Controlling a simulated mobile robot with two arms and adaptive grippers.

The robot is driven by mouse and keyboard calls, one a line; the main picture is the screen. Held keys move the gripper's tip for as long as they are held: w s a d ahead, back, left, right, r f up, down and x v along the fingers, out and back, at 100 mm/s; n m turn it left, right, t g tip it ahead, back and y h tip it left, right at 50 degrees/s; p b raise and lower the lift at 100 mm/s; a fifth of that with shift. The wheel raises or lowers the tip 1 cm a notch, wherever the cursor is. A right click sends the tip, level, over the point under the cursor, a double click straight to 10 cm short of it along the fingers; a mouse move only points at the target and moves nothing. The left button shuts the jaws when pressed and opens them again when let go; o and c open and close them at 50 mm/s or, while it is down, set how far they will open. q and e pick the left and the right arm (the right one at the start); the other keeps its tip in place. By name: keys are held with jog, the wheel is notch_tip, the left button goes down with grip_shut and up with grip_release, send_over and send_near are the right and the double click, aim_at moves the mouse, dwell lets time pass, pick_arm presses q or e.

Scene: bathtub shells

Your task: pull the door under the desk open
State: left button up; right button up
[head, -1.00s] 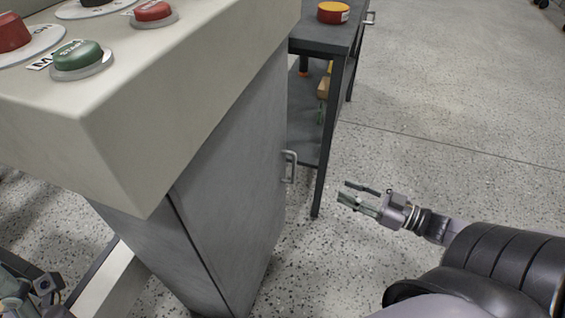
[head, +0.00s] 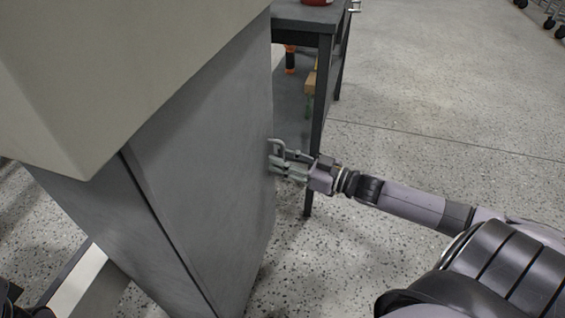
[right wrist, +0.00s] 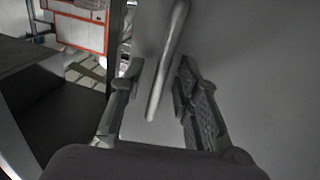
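The grey cabinet door (head: 210,140) stands under the beige desk top (head: 100,60) and looks shut. Its metal bar handle (head: 277,145) is near the door's right edge. My right gripper (head: 284,161) is at the handle, reaching in from the right. In the right wrist view, the handle (right wrist: 168,55) runs between the two spread fingers of my right gripper (right wrist: 158,82), with visible gaps on both sides. A dark piece (head: 9,297) at the lower left edge seems part of my left arm; its fingers cannot be made out.
A dark grey table (head: 300,22) with a shelf stands just behind the cabinet, its front leg (head: 316,130) close behind my right gripper. A red item (head: 317,2) sits on it. The speckled floor (head: 440,110) to the right is open.

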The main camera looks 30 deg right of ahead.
jog(key=shift+w+a, duration=0.1)
jog(key=shift+w, duration=0.1)
jog(key=shift+c, duration=0.4)
grip_shut()
dwell(0.5)
